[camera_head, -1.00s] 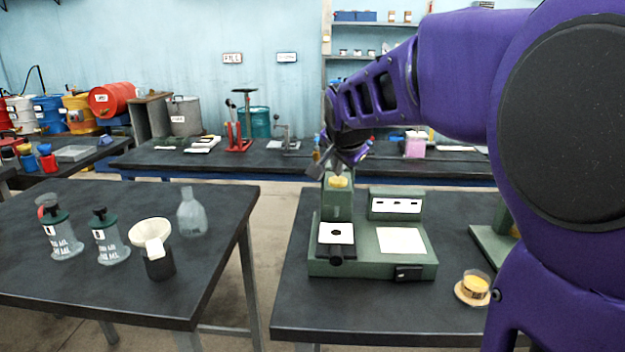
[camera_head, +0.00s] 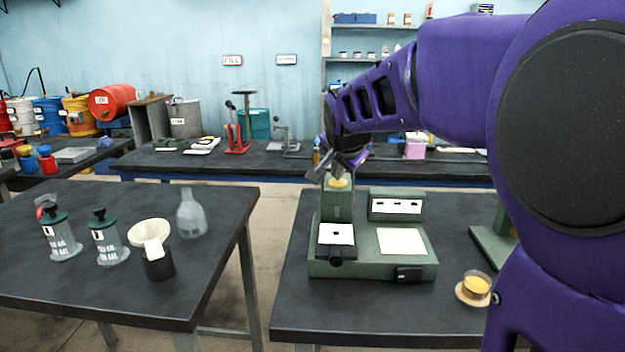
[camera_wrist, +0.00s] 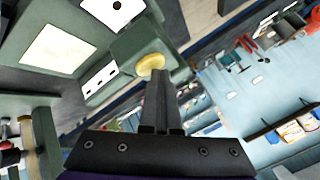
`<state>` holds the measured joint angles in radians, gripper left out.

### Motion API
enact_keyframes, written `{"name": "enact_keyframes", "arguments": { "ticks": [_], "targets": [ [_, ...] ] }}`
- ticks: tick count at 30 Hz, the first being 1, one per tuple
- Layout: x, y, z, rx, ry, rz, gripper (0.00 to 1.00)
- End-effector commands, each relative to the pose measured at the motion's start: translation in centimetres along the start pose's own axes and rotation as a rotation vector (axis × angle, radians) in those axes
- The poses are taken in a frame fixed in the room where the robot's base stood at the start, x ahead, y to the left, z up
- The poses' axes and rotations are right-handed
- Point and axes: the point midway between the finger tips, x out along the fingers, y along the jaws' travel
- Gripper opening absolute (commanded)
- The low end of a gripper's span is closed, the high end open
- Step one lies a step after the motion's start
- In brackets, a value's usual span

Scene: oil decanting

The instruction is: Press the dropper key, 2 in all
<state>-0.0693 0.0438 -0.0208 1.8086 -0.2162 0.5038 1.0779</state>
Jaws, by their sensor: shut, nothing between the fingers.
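The dropper key appears to be the round yellow button (camera_head: 339,183) on top of the green post of the green device (camera_head: 375,258). In the wrist view the yellow button (camera_wrist: 151,62) sits right at the fingertips. My gripper (camera_head: 328,172) is shut and empty, just over the button in the head view. In the wrist view its closed fingers (camera_wrist: 158,78) overlap the button's edge. I cannot tell whether they touch it or whether it is pressed down.
A round dish of yellow liquid (camera_head: 475,287) stands at the right of the device. A left table (camera_head: 120,295) holds two green-capped bottles, a funnel on a dark stand (camera_head: 153,246) and a clear flask (camera_head: 190,215). The front of the device's table is clear.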

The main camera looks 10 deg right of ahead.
Motion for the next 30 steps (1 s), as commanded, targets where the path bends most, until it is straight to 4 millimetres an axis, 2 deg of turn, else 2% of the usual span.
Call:
{"name": "enact_keyframes", "arguments": {
  "ticks": [10, 22, 30],
  "targets": [
    [-1.1, -0.8, -0.8, 0.000, -0.001, 0.000, 0.00],
    [-1.3, -0.9, -0.9, 0.000, 0.000, 0.000, 0.00],
    [-2.9, -2.1, -2.1, 0.000, 0.000, 0.000, 0.00]
  ]
}}
